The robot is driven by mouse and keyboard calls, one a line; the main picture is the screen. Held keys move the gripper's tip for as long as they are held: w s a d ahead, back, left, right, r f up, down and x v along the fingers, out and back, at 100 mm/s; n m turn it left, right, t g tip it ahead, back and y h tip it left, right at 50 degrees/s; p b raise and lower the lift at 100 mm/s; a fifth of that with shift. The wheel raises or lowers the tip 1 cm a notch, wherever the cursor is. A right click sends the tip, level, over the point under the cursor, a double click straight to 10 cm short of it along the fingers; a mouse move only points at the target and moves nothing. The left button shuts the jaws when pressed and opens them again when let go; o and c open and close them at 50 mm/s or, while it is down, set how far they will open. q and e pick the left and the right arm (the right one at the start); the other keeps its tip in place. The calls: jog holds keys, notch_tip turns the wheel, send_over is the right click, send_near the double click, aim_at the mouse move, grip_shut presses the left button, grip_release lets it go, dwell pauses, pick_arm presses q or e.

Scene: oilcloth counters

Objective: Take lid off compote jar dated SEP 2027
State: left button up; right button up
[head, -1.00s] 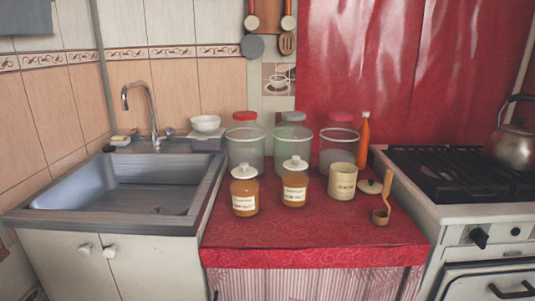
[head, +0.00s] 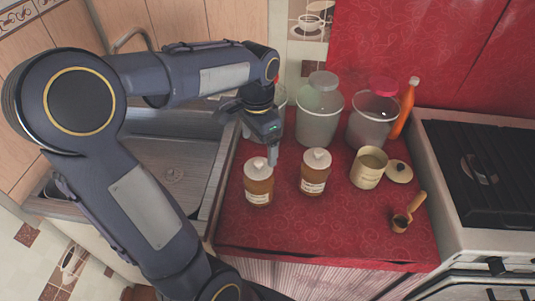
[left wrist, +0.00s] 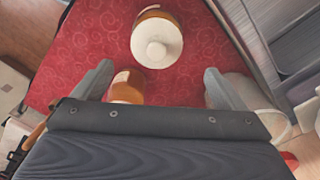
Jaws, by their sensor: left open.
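Two amber jars with white knobbed lids and pale labels stand upright on the red counter cloth: a left jar (head: 258,190) and a right jar (head: 314,178). The label print is too small to read a date. My left gripper (head: 272,158) points down just behind and above the left jar, apart from it. In the left wrist view its fingers (left wrist: 158,90) are spread with nothing between them gripped. One jar's round white lid (left wrist: 157,42) lies beyond the fingertips there; another amber jar (left wrist: 127,88) is partly hidden by the gripper body. My right gripper is not in view.
Glass canisters (head: 318,125) and an orange bottle (head: 405,108) stand behind the jars. Right of them are an open cream canister (head: 369,170), its loose lid (head: 399,172) and a wooden scoop (head: 404,216). The sink is left, the stove (head: 475,165) right. The front cloth is clear.

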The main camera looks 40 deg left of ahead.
aim_at(258, 161)
pick_arm(q)
jog(key=f, duration=0.6)
jog(key=shift+s+d+f, duration=0.15)
jog(key=shift+s, duration=0.15)
jog(key=shift+c, duration=0.4)
jog(key=c, duration=0.9)
